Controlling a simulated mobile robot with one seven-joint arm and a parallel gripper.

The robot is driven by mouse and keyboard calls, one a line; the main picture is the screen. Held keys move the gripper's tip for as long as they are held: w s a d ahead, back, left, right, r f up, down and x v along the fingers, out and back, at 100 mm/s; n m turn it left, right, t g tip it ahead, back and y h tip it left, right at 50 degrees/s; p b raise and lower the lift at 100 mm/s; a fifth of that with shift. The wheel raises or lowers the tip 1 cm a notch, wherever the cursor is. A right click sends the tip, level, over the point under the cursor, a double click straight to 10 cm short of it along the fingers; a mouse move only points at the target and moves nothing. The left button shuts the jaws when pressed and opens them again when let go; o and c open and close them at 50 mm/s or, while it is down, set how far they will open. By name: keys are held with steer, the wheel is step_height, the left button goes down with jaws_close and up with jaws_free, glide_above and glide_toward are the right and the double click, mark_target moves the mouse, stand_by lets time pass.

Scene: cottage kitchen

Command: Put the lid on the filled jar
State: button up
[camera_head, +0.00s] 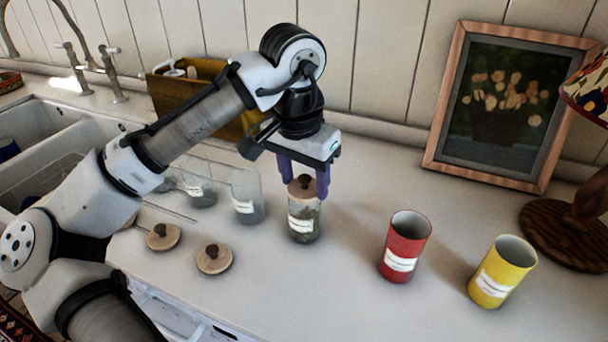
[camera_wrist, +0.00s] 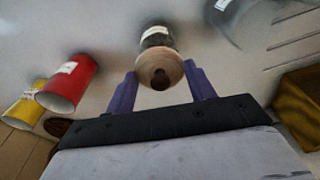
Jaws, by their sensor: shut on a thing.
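The filled jar (camera_head: 303,224) is glass with a white label and dark contents, and stands upright on the counter. A wooden lid (camera_head: 302,187) with a dark knob is at the jar's mouth, and looks level. My gripper (camera_head: 305,182) points down with its purple fingers shut on the lid. In the wrist view the lid (camera_wrist: 161,74) lies between the fingertips of my gripper (camera_wrist: 161,80), with the labelled jar (camera_wrist: 156,38) behind it. Whether the lid rests fully on the rim cannot be told. Two other wooden lids (camera_head: 163,236) (camera_head: 214,259) lie on the counter.
Two clear jars (camera_head: 247,198) (camera_head: 200,192) stand left of the filled jar. A red canister (camera_head: 404,246) and a yellow canister (camera_head: 501,272) stand to the right. A framed picture (camera_head: 432,160), a lamp (camera_head: 568,232), a wooden caddy (camera_head: 172,98) and a sink (camera_head: 40,120) surround the counter.

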mark_target(299, 193)
steer(key=shift+f, duration=0.35)
steer(key=o, duration=0.7)
steer(key=r+p, duration=0.6)
steer(key=r, duration=0.1)
steer(key=s+r+p, duration=0.1)
steer(key=r+p, duration=0.3)
steer(key=shift+a, duration=0.4)
steer(key=shift+s+f, duration=0.1)
steer(key=shift+f, duration=0.05)
